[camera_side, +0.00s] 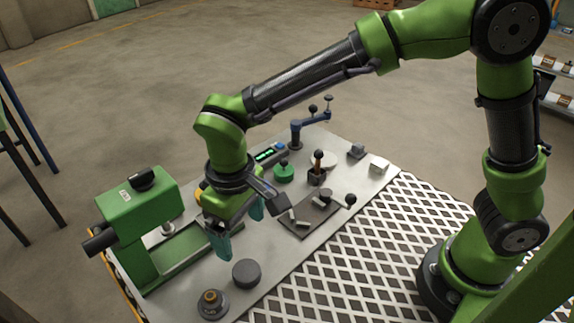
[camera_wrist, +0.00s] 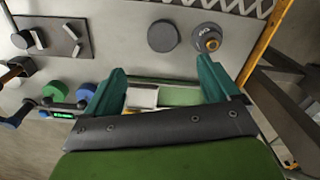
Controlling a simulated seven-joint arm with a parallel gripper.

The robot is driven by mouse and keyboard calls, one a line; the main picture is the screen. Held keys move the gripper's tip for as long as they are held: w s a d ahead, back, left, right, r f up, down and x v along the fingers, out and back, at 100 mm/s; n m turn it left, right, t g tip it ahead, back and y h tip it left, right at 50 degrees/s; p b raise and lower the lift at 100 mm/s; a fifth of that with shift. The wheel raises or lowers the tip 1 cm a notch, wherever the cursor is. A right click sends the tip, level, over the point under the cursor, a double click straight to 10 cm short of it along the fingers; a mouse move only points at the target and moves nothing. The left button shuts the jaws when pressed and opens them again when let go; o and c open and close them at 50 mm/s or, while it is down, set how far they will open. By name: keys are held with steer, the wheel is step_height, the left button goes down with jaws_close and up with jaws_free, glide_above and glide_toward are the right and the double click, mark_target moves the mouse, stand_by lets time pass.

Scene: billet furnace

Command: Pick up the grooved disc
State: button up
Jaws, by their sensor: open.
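A dark grey round disc (camera_side: 246,272) lies flat on the light metal tabletop near its front edge. It also shows in the wrist view (camera_wrist: 163,36), beyond my fingertips; no groove can be made out on it. My gripper (camera_side: 238,224) is open and empty, with its two teal fingers spread apart above the table, behind the disc in the side view. In the wrist view my gripper (camera_wrist: 163,66) frames part of the green machine below, and the disc lies just past the gap between the fingertips, apart from them.
A round base with a brass top (camera_side: 212,303) stands close beside the disc. The green machine (camera_side: 140,212) rises at the left. A dark plate with bars (camera_side: 305,222), a green knob (camera_side: 283,172) and a blue crank (camera_side: 311,121) stand farther back.

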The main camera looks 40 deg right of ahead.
glide_above(246, 270)
steer(key=f, duration=0.5)
steer(key=shift+w+d+f, duration=0.2)
steer(key=shift+f, duration=0.1)
steer(key=shift+s+a+f, duration=0.1)
steer(key=shift+f, duration=1.3)
steer(key=shift+s+a+f, duration=0.1)
steer(key=shift+f, duration=1.25)
steer(key=c, duration=1.5)
steer(key=shift+r, duration=0.1)
steer(key=shift+r, duration=0.1)
